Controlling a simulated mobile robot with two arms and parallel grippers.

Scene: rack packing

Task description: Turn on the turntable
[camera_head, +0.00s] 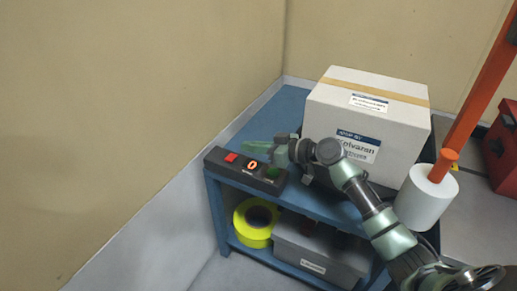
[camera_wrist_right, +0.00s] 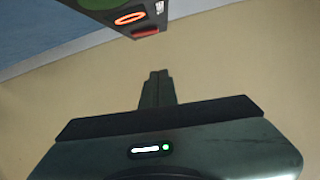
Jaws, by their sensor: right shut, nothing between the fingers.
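A dark control box (camera_head: 213,164) sits on the front left of the blue rack's top. It has a red button (camera_head: 231,157), a lit orange "0" display (camera_head: 252,165) and a green button (camera_head: 272,173). In the right wrist view the red button (camera_wrist_right: 146,32), orange display (camera_wrist_right: 130,18) and part of the green button (camera_wrist_right: 95,3) show at the top. My right gripper (camera_head: 245,147) is shut and empty, just behind the control box in the head view. Its closed fingers (camera_wrist_right: 157,90) point towards the box; contact cannot be told. A turntable cannot be clearly made out. My left gripper is not in view.
A white carton (camera_head: 323,118) stands on the blue rack (camera_head: 278,105), right of my gripper. A yellow tape roll (camera_head: 247,232) and a grey bin (camera_head: 300,256) are on the shelf below. A white roll (camera_head: 425,200), orange post (camera_head: 480,85) and red box (camera_head: 500,150) are at right.

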